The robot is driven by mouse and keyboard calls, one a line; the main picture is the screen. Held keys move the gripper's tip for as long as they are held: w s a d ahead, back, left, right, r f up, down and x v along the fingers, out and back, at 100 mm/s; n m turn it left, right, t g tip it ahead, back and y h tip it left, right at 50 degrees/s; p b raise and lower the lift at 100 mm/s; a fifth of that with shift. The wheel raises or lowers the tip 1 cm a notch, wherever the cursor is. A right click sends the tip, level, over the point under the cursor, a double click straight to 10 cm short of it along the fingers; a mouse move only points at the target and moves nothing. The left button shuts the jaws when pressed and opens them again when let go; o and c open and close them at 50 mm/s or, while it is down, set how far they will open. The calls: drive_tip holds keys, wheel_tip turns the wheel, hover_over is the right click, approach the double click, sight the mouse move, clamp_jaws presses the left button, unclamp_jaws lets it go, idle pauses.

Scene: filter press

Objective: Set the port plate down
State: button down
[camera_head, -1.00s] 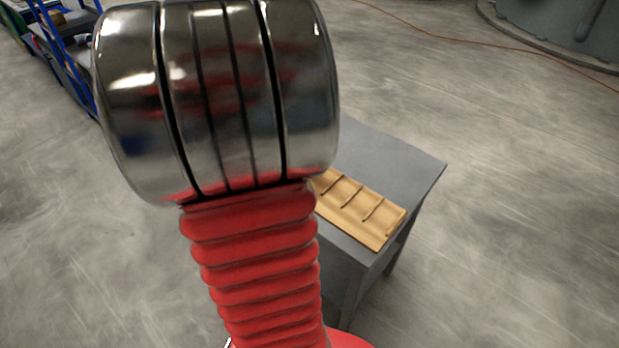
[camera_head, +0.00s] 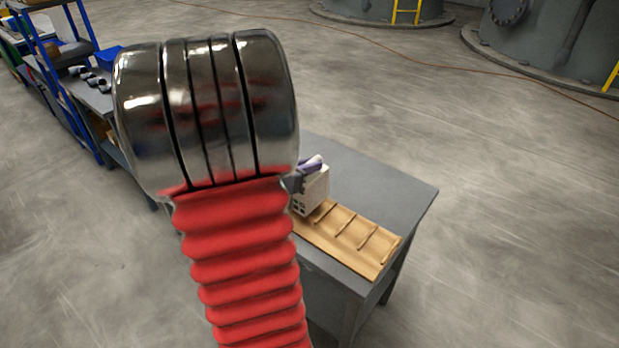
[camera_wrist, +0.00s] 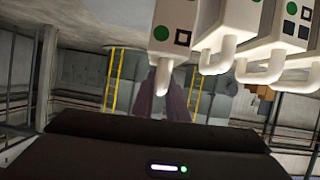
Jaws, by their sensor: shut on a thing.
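White port plates with green dots, black squares and white looped handles show in the wrist view. My gripper (camera_wrist: 175,98), with dark purple fingers, is shut at the handle of the leftmost port plate (camera_wrist: 172,28); the exact grip is partly hidden. Several other white plates (camera_wrist: 288,30) stand close beside it on the right. In the head view, white plates (camera_head: 315,188) show at the left end of a wooden rack (camera_head: 350,238), below the gripper (camera_head: 310,164). My arm hides part of them. Whether the held plate touches the rack cannot be told.
The rack lies on a grey table (camera_head: 385,192) and has several dark crossbars with bare wood between them. A blue shelf unit (camera_head: 50,75) and a bench with dark parts (camera_head: 95,85) stand at the left. Floor right of the table is open, with an orange cable.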

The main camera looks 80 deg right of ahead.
sight(309, 177)
drive_tip(key=shift+f, duration=2.1)
drive_tip(key=c, duration=1.7)
unclamp_jaws()
drive_tip(key=shift+c, duration=0.2)
drive_tip(key=v, duration=1.2)
